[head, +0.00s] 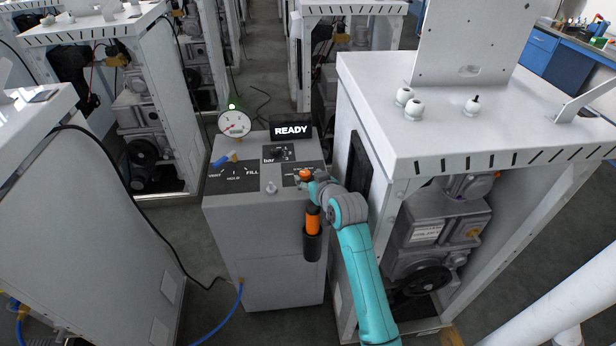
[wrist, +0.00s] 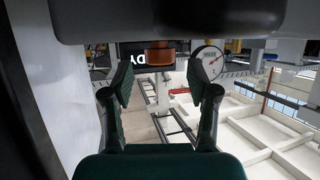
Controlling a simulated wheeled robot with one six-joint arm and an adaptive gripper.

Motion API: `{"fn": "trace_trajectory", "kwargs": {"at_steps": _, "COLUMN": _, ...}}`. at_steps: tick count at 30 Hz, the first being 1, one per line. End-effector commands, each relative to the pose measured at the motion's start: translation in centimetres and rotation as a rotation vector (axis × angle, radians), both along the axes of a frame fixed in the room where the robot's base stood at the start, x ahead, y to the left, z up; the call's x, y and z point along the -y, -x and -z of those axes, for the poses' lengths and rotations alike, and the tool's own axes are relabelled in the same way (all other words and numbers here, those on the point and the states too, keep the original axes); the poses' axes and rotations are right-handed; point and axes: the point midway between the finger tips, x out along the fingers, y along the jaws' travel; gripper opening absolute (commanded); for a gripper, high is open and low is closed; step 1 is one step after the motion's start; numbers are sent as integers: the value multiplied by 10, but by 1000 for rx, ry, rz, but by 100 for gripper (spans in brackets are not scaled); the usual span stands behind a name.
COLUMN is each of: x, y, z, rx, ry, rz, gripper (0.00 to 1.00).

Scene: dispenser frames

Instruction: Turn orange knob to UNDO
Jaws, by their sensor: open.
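The orange knob (head: 305,174) is on the right part of the grey dispenser cabinet's top panel, by a dark label too small to read. My gripper (head: 309,182) is right at it, at the end of my teal arm, and partly hides the knob and its label. In the wrist view my gripper (wrist: 160,80) is open, with a finger on each side. An orange-brown cylinder, likely the knob (wrist: 160,54), shows between and a little beyond the fingertips. I cannot tell whether either finger touches it. The knob's setting cannot be read.
The cabinet (head: 262,240) also carries a blue lever (head: 222,160) by VENT, HOLD and FILL, a round gauge (head: 234,124) and a READY display (head: 291,130). An orange-handled tool (head: 313,218) sits in a black holder in front. A white-topped bench (head: 440,130) stands close on the right.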

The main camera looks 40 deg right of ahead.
Motion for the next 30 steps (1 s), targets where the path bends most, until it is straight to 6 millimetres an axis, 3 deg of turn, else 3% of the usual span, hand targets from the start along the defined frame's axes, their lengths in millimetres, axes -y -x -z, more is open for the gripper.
{"fn": "trace_trajectory", "kwargs": {"at_steps": 9, "x": -18, "y": 57, "z": -23, "rx": -1, "ry": 0, "rz": 1, "gripper": 59}}
{"fn": "trace_trajectory", "kwargs": {"at_steps": 15, "x": -26, "y": 80, "z": -34, "rx": -1, "ry": 0, "rz": 1, "gripper": 59}}
{"fn": "trace_trajectory", "kwargs": {"at_steps": 30, "x": -29, "y": 88, "z": -38, "rx": -1, "ry": 0, "rz": 0, "gripper": 59}}
